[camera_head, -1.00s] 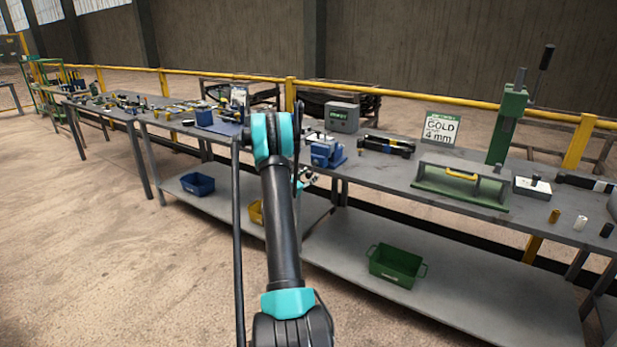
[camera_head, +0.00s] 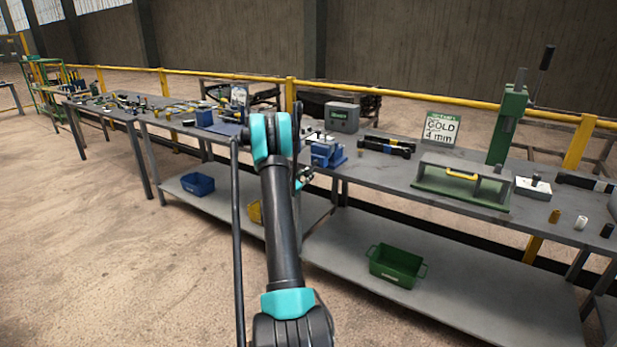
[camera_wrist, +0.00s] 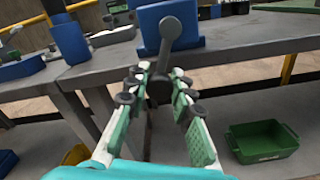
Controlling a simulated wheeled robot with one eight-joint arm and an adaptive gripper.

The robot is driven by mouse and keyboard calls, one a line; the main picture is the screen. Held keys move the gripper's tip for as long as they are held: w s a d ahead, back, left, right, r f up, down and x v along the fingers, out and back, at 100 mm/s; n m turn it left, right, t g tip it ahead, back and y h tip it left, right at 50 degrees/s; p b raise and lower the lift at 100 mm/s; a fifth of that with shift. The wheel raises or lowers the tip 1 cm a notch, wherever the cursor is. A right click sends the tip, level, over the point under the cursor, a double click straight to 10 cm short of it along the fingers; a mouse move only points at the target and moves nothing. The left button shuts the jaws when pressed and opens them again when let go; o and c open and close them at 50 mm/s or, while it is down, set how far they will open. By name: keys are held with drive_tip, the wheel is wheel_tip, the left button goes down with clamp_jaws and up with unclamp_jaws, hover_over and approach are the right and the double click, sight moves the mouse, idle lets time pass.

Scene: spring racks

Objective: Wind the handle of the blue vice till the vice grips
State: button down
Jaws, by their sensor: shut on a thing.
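The blue vice (camera_head: 327,154) stands at the front edge of the grey bench, partly beside my arm in the head view. In the wrist view the blue vice (camera_wrist: 180,15) is at the top, with its grey crank handle (camera_wrist: 167,48) hanging down from a round hub. The dark grip at the handle's lower end lies between my fingers. My gripper (camera_wrist: 161,82) is shut on that grip, in front of and below the bench edge. In the head view my gripper (camera_head: 304,178) is small and partly hidden by my arm. The vice jaws are too small to judge.
A grey box (camera_head: 342,117) and black tools (camera_head: 387,146) stand behind and right of the vice. A green press (camera_head: 508,125) stands further right. A green bin (camera_head: 396,265) sits on the lower shelf (camera_head: 450,300). A yellow rail (camera_head: 430,105) runs behind.

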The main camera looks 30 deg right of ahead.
drive_tip(key=shift+w+a+r+m, duration=0.2)
drive_tip(key=shift+w+r+m, duration=0.2)
drive_tip(key=shift+m, duration=0.9)
drive_tip(key=shift+w+a+r+m, duration=0.25)
drive_tip(key=shift+w+r+m, duration=0.15)
drive_tip(key=shift+m, duration=0.9)
drive_tip(key=shift+w+a+r+m, duration=0.25)
drive_tip(key=shift+w+m, duration=0.2)
drive_tip(key=shift+m, duration=0.85)
drive_tip(key=shift+r, duration=0.1)
drive_tip(key=c, duration=1.7)
unclamp_jaws()
drive_tip(key=shift+o, duration=1.2)
drive_tip(key=shift+a+r, duration=0.15)
drive_tip(key=shift+a, duration=0.05)
drive_tip(key=shift+o, duration=0.8)
drive_tip(key=shift+d, duration=0.15)
drive_tip(key=v, duration=1.2)
